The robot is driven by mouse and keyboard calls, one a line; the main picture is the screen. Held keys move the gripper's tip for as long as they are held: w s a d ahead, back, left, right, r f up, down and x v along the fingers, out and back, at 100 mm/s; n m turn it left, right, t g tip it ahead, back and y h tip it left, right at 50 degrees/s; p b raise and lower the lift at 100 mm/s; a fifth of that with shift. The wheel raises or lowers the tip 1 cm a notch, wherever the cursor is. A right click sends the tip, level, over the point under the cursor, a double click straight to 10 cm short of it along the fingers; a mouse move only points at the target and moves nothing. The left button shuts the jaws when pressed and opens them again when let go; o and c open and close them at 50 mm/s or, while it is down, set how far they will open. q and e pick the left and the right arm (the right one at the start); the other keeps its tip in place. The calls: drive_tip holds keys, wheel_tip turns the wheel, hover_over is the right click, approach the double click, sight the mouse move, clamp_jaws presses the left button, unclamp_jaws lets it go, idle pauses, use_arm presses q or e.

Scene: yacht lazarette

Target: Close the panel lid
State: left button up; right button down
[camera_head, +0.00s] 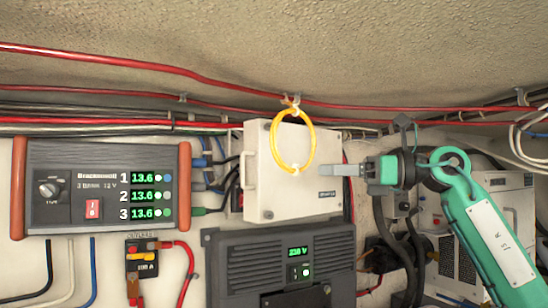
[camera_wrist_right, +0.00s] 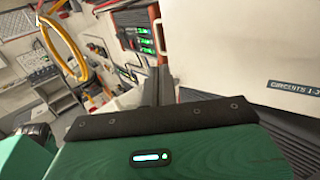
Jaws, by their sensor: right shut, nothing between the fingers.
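The white panel lid (camera_head: 290,195) is at the centre of the head view, with a handle (camera_head: 248,170) on its left side. Its face stands at an angle to the wall; I cannot tell how wide the gap behind it is. My right gripper (camera_head: 336,170) is shut and empty, its fingertips at the lid's right edge; whether they touch is unclear. In the right wrist view, a pale labelled surface, apparently the lid (camera_wrist_right: 240,45), fills the right side, beyond my green gripper body. My left gripper is not in view.
A yellow ring (camera_head: 276,148) hangs in front of the lid. A charger with orange sides (camera_head: 100,155) is at left. A dark unit with a green display (camera_head: 250,245) sits below the lid. Red cables (camera_head: 130,62) run above. Hoses and a white unit are at right.

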sight(259, 170)
drive_tip(key=p+x, duration=0.6)
drive_tip(key=x, duration=0.7)
drive_tip(key=shift+s+r, duration=0.15)
drive_tip(key=shift+w+a+p, duration=0.25)
drive_tip(key=shift+a+p, duration=0.15)
drive_tip(key=shift+a, duration=0.15)
drive_tip(key=shift+f, duration=0.2)
drive_tip(key=shift+a, duration=0.2)
drive_tip(key=w+a+m+t+h+b, duration=0.1)
drive_tip(key=w+a+m+t, duration=0.1)
drive_tip(key=w+a, duration=0.3)
drive_tip(key=shift+w+a+t+h, duration=0.2)
drive_tip(key=shift+w+t+h, duration=0.1)
drive_tip(key=shift+w+t, duration=0.45)
